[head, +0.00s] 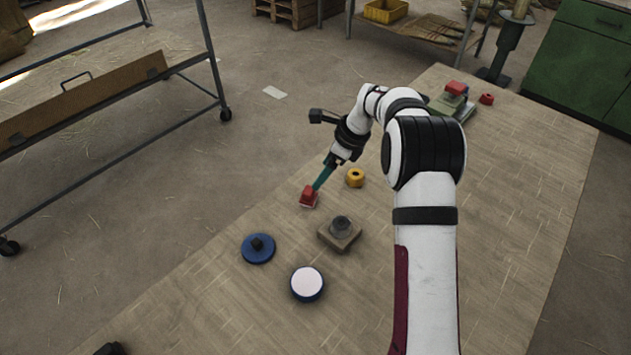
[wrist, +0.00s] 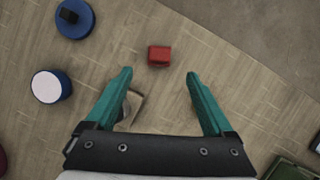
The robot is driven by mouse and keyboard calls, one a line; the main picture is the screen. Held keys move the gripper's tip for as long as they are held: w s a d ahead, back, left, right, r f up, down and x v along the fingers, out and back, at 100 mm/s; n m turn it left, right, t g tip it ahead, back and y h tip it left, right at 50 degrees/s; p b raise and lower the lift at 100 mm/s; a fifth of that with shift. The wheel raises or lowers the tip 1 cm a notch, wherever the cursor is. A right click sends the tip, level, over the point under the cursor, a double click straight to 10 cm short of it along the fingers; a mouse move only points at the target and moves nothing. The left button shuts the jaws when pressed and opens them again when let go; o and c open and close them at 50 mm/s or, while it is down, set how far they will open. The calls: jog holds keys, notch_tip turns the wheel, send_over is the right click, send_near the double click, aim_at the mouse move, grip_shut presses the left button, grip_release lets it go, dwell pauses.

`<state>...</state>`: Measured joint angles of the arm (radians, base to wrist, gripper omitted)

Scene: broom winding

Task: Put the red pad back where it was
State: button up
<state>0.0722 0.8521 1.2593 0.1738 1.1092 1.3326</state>
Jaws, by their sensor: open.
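A small red pad (head: 309,198) with a paler lower side lies on the table near its left edge. It also shows in the wrist view (wrist: 159,56) as a red block, centred between the line of the fingers but just past their tips. My gripper (head: 318,184) is tilted down close to the pad in the head view. Its two teal fingers (wrist: 160,74) are wide apart with nothing between the tips. Whether a finger touches the pad cannot be told.
Nearby are a yellow ring (head: 355,178), a beige block with a grey knob (head: 340,230), a blue disc with a black knob (head: 258,248) and a white-topped blue disc (head: 307,284). A green device with a red top (head: 455,98) and a small red piece (head: 487,99) stand at the far end.

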jog(key=s+r+n+g+h, duration=0.1)
jog(key=s+r+n, duration=0.4)
jog(key=s, duration=0.4)
jog(key=s+r+n, duration=0.3)
jog(key=s+r, duration=0.4)
jog(key=s, duration=0.1)
jog(key=s+d+f+n+g+h, duration=0.1)
jog(key=s+n, duration=0.8)
jog(key=s, duration=1.4)
jog(key=shift+s, duration=0.35)
